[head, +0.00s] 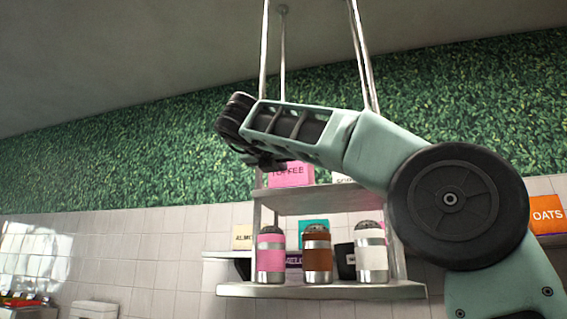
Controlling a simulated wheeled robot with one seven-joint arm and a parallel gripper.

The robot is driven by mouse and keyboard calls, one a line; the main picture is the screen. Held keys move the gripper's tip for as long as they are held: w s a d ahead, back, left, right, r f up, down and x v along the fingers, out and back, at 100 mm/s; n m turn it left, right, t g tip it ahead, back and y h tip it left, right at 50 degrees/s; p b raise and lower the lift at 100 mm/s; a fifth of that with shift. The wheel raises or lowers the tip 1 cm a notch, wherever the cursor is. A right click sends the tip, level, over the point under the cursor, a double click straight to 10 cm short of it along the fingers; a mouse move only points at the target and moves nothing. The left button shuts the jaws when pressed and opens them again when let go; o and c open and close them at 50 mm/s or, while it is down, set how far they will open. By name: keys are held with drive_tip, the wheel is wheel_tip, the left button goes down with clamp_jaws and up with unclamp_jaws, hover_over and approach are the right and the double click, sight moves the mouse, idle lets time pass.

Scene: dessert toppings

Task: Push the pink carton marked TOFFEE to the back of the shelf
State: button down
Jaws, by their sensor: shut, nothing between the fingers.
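The pink carton marked TOFFEE (291,176) stands on the upper board of the hanging metal shelf (300,203), near its left end. My arm passes in front of the shelf from the right. My gripper (262,163) is just above and left of the carton's visible face, and overlaps its upper part in the head view. The fingers are dark and small here; they look closed, with nothing held. I cannot tell whether they touch the carton. The carton's top is hidden by my arm.
A white carton (343,179) stands right of the pink one, partly hidden by my arm. Pink, brown and white shakers stand on the lower board (320,290). Metal rods (263,50) hold the shelf.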

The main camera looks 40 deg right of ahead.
sight(288, 172)
drive_tip(key=shift+p+x, duration=0.4)
drive_tip(key=shift+x, duration=1.15)
drive_tip(key=x, duration=0.3)
drive_tip(key=shift+w+d+p, duration=0.2)
drive_tip(key=shift+d+p, duration=0.15)
drive_tip(key=shift+p, duration=0.05)
drive_tip(key=shift+a, duration=0.1)
